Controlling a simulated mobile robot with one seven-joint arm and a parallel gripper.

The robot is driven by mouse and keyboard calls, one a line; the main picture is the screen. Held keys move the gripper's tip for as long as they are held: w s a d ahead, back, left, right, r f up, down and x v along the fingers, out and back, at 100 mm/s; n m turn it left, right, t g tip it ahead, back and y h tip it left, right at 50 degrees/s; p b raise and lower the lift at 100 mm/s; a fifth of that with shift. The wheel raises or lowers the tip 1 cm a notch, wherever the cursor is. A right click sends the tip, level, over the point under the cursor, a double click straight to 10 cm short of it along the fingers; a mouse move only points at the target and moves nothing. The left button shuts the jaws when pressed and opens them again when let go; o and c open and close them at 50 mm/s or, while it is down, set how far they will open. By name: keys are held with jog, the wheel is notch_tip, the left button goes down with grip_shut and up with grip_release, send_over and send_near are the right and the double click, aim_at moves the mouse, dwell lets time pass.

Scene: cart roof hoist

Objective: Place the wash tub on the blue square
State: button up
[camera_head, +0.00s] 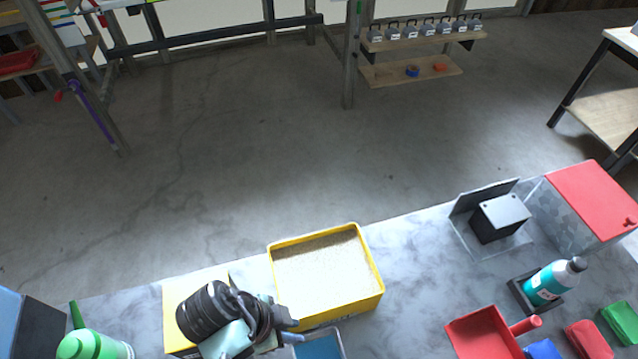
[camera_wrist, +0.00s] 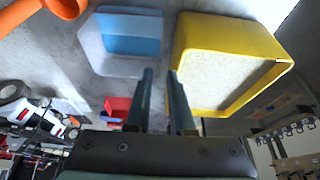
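A pale grey-rimmed tub with blue inside, which looks like the wash tub, shows at the bottom edge of the head view (camera_head: 318,345), partly cut off, and in the wrist view (camera_wrist: 103,58). I cannot tell whether the blue is its contents or a surface seen through it. No separate blue square is clear. My gripper (camera_wrist: 161,74) is empty, with a narrow gap between its fingers. Its tips overlap the gap between the tub and a yellow sand-filled bin (camera_wrist: 257,32). In the head view my gripper (camera_head: 294,331) is beside the bin's near-left corner; contact is unclear.
The yellow bin (camera_head: 378,288) stands on the grey table behind the tub. A yellow item (camera_head: 181,297) is partly behind my arm. A green bottle (camera_head: 88,345) is left. A red dustpan (camera_head: 482,335), teal bottle (camera_head: 548,283) and red-lidded box (camera_head: 592,195) are right.

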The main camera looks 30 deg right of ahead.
aim_at(308, 334)
jog(key=x, duration=0.5)
jog(key=shift+f, duration=0.2)
jog(key=shift+p+x, duration=0.65)
jog(key=shift+x, duration=2.15)
jog(key=shift+w+a, duration=0.15)
jog(key=shift+c, duration=0.3)
grip_shut()
